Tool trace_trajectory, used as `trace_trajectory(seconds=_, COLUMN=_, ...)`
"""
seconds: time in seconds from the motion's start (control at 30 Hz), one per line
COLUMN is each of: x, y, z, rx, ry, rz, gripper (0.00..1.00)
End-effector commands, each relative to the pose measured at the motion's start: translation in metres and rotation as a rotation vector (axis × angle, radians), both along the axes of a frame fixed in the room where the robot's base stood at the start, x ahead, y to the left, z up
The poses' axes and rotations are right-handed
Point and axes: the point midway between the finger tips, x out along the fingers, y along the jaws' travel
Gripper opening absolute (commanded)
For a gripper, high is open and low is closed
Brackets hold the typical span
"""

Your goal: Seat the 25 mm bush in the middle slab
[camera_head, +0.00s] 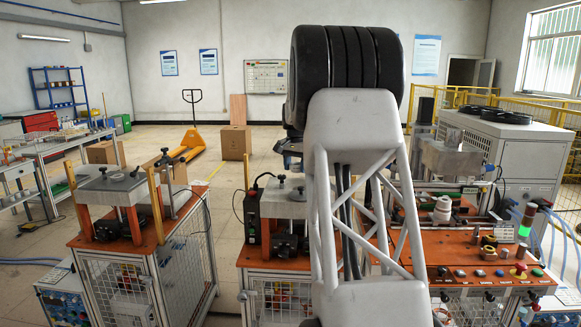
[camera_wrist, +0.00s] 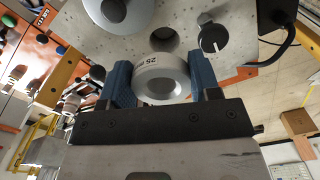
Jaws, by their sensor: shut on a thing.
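My gripper (camera_wrist: 163,80) is shut on the pale grey 25 mm bush (camera_wrist: 158,66), held between two blue fingers in the wrist view. The marking 25 shows on its side. A slab (camera_wrist: 190,20) lies just past the bush, with a round dark hole (camera_wrist: 163,39) visible next to the bush's rim. The bush is outside this hole; whether it touches the slab I cannot tell. In the head view the middle slab (camera_head: 285,206) sits on the middle station, partly behind my arm. The gripper and bush are hidden there.
A black cable (camera_wrist: 282,45) runs at right. Another slab station (camera_head: 110,188) stands left, and an orange control bench (camera_head: 455,250) right.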

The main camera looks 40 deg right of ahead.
Motion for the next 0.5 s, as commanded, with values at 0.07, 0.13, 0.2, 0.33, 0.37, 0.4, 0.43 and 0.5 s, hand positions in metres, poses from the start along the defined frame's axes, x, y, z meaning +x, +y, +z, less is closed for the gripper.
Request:
trace_trajectory(seconds=0.07, x=0.005, y=-0.008, z=-0.003, rx=-0.001, ry=-0.001, rz=0.000, gripper=0.29)
trace_trajectory(seconds=0.13, x=0.007, y=-0.013, z=-0.005, rx=0.000, ry=0.000, rz=0.000, gripper=0.29)
trace_trajectory(seconds=0.2, x=0.009, y=-0.016, z=-0.007, rx=0.000, ry=0.000, rz=0.001, gripper=0.29)
trace_trajectory(seconds=0.33, x=0.010, y=-0.019, z=-0.007, rx=-0.001, ry=-0.001, rz=0.001, gripper=0.29)
trace_trajectory(seconds=0.37, x=0.010, y=-0.019, z=-0.007, rx=-0.001, ry=-0.001, rz=0.001, gripper=0.29)
trace_trajectory(seconds=0.4, x=0.010, y=-0.019, z=-0.007, rx=-0.001, ry=-0.001, rz=0.001, gripper=0.29)
trace_trajectory(seconds=0.43, x=0.010, y=-0.019, z=-0.007, rx=-0.001, ry=-0.001, rz=0.001, gripper=0.29)
trace_trajectory(seconds=0.5, x=0.010, y=-0.019, z=-0.007, rx=-0.001, ry=-0.001, rz=0.001, gripper=0.29)
